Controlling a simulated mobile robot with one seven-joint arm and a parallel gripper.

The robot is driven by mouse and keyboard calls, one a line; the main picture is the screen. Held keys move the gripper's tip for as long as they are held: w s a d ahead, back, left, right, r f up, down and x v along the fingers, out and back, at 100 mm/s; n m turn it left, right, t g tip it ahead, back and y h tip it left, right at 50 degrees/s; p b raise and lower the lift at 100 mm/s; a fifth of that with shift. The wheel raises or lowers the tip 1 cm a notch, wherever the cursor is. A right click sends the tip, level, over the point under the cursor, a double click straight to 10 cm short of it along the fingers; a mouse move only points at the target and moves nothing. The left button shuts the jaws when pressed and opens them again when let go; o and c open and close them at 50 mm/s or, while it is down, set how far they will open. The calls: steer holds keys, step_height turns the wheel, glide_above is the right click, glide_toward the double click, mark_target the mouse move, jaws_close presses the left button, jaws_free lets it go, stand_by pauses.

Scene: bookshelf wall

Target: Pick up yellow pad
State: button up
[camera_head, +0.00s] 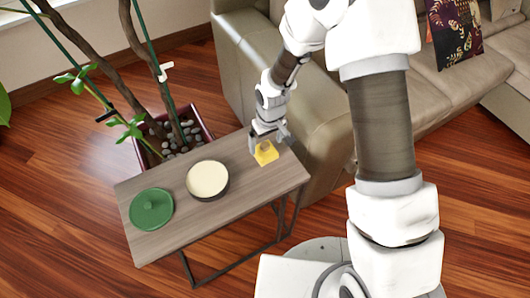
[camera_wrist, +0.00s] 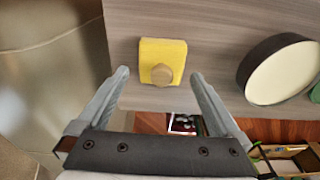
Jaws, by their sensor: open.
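The yellow pad (camera_head: 266,153) lies near the right end of the small grey wooden table. In the wrist view the yellow pad (camera_wrist: 163,53) is a rounded square with a tan round knob or disc on it. My gripper (camera_head: 268,140) is at the pad, just on its far side in the head view. Whether the fingers touch the table cannot be told.
On the table (camera_head: 235,150) stand a dark round bowl with a cream inside (camera_head: 208,179) and a green round lid (camera_head: 151,209). A beige sofa (camera_head: 300,120) is close behind the table's right end. A potted plant (camera_head: 185,135) stands behind the table.

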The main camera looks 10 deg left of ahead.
mark_target(265, 145)
steer(key=f, duration=0.4)
steer(key=shift+w+a+f+b, duration=0.1)
steer(key=shift+a+f+b, duration=0.05)
steer(key=shift+a+b, duration=0.15)
steer(key=c, duration=1.1)
steer(key=r, duration=0.3)
steer(key=r+p, duration=0.1)
steer(key=shift+d+r, duration=0.25)
steer(key=shift+r, duration=0.15)
steer(key=s+d+r, duration=0.2)
steer(key=d, duration=0.1)
steer(key=s+d+r+p, duration=0.1)
steer(key=s+d+r, duration=0.1)
steer(key=d, duration=0.1)
steer(key=s+d+r, duration=0.2)
steer(key=s, duration=0.1)
steer(key=shift+s+d+r+p, duration=0.1)
steer(key=shift+d+r+p, duration=0.05)
steer(key=shift+d+p, duration=0.25)
steer(key=shift+c, duration=0.2)
